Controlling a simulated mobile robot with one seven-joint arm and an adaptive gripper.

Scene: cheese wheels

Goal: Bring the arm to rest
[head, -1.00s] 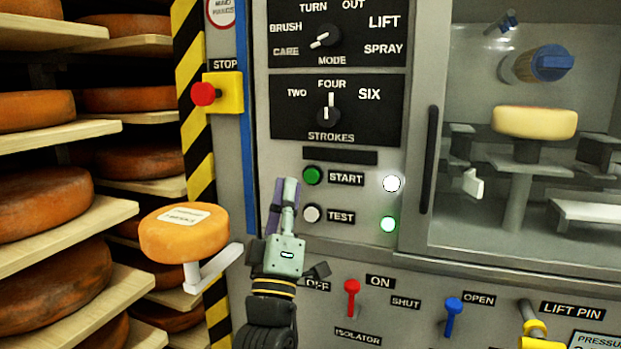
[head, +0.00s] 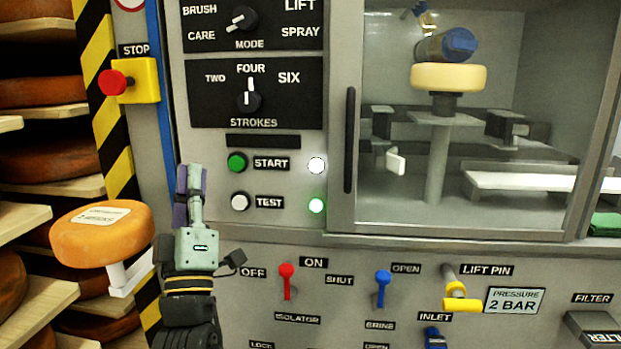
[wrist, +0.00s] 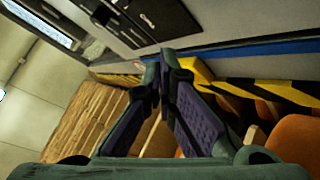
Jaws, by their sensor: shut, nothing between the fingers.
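My gripper (head: 190,182) is raised in front of the grey machine panel (head: 283,215), left of the green START button (head: 237,162) and the white TEST button (head: 240,202). Its fingers point up and hold nothing. In the wrist view my gripper (wrist: 163,65) shows its fingers close at the tips, with the panel beyond them at the top. Whether the fingers touch the panel cannot be told from the head view.
A red STOP button (head: 113,83) sits on a yellow box at left. An orange cheese (head: 100,234) stands on a white bracket left of my gripper. Below are a red lever (head: 287,280) and a blue lever (head: 382,287). Behind glass, a pale cheese (head: 448,77) sits on a pedestal.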

